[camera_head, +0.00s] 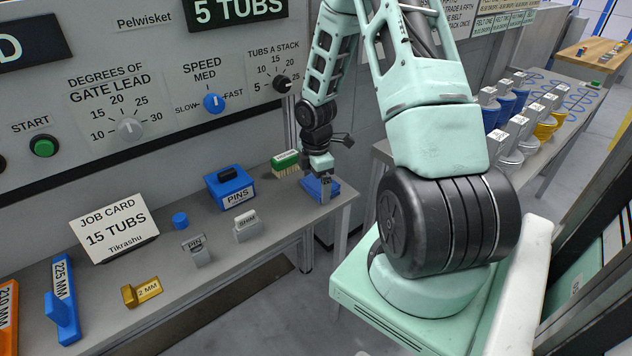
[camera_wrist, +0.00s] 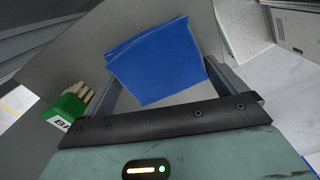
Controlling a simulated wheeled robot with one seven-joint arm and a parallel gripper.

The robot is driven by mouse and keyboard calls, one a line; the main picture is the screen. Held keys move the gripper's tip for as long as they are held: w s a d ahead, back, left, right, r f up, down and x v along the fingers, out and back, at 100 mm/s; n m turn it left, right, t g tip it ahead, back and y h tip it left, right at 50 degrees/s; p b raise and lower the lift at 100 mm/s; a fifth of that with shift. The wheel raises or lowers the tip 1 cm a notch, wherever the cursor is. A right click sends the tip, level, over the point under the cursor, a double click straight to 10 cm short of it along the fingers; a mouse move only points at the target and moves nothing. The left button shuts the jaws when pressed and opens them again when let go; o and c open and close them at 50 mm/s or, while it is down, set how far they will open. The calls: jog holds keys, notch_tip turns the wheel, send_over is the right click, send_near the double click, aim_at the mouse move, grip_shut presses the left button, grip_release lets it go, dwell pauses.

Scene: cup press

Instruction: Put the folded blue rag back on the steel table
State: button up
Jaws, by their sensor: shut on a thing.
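The folded blue rag (camera_head: 313,187) is at the right end of the steel table (camera_head: 283,218) in the head view. My gripper (camera_head: 326,188) points down over it and is shut on it. In the wrist view the rag (camera_wrist: 158,60) spreads out flat beyond the jaws, over the grey table top. The rag looks low at the table's surface, but I cannot tell whether it rests on it or is held just above. The jaw tips are partly hidden by the rag.
A green brush (camera_head: 286,161) lies close to the left of the rag; it also shows in the wrist view (camera_wrist: 70,107). A blue PINS box (camera_head: 229,188) and a small grey block (camera_head: 247,226) stand farther left. The table's right edge is close by.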

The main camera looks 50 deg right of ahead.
aim_at(315, 182)
jog(key=shift+f, duration=0.15)
jog(key=o, duration=0.9)
notch_tip(315, 182, up, 12)
jog(key=p, duration=0.1)
jog(key=w+a+r, duration=0.1)
jog(key=a+r, duration=0.1)
jog(key=a, duration=0.4)
jog(key=w+a+r, duration=0.1)
jog(key=a+r, duration=0.1)
jog(key=a, duration=0.5)
jog(key=s+a+r+m, duration=0.2)
jog(key=s+a, duration=0.3)
jog(key=a, duration=0.6)
jog(key=s+a+r+m, duration=0.1)
jog(key=s+a+r, duration=0.2)
jog(key=s+a, duration=0.7)
jog(key=s+a+m, duration=0.1)
jog(key=s+a, duration=0.1)
jog(key=a, duration=0.1)
jog(key=s+a+r+m, duration=0.1)
jog(key=s+a, duration=0.1)
jog(key=shift+s+a, duration=0.25)
